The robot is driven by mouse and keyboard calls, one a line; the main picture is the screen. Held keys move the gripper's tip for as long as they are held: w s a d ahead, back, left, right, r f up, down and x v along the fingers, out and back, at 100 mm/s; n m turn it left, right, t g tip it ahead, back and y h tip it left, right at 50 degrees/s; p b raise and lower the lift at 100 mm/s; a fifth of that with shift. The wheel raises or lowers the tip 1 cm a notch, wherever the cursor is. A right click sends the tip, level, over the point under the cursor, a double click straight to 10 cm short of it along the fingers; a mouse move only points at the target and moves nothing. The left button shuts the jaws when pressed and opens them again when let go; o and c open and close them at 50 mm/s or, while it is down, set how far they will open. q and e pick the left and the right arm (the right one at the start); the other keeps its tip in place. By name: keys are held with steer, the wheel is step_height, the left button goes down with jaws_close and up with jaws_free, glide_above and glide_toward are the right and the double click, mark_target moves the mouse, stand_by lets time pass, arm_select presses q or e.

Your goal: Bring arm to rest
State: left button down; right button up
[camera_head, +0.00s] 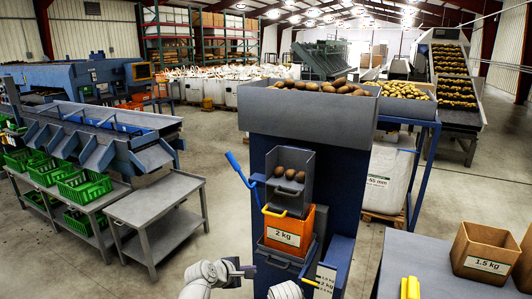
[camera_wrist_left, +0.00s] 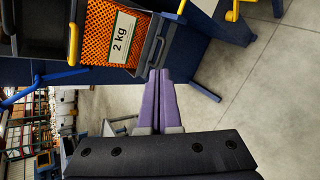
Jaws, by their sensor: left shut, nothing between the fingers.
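My left gripper (camera_head: 246,269) is at the bottom middle of the head view, at the end of a white arm. It is left of the dark blue grader (camera_head: 340,190) and below the orange crate (camera_head: 290,228) labelled 2 kg. In the left wrist view its purple fingers (camera_wrist_left: 160,90) are shut together with nothing between them. The orange crate (camera_wrist_left: 98,40) shows at the upper left there, apart from the fingertips. A white rounded part of my body shows at the bottom of the head view. My right gripper does not show.
A grey tray (camera_head: 290,165) with a few potatoes sits above the crate. A blue lever (camera_head: 240,170) sticks out left. A grey table (camera_head: 435,260) at the right holds a 1.5 kg box (camera_head: 484,245). A grey cart (camera_head: 150,205) stands left. Open floor (camera_head: 215,225) lies between.

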arm_select(q)
steer(key=s+a+f+m+g+y, duration=0.35)
steer(key=s+a+m, duration=0.25)
steer(key=s+m, duration=0.25)
steer(key=s+a+f+m+g+y, duration=0.3)
steer(key=s+a+f+m+g, duration=0.2)
steer(key=s+m, duration=0.3)
steer(key=s+d+r+m+y+p, duration=0.1)
steer(key=s+d+m, duration=0.3)
steer(key=d, duration=0.6)
steer(key=shift+d+r, duration=0.15)
steer(key=shift+d, duration=0.1)
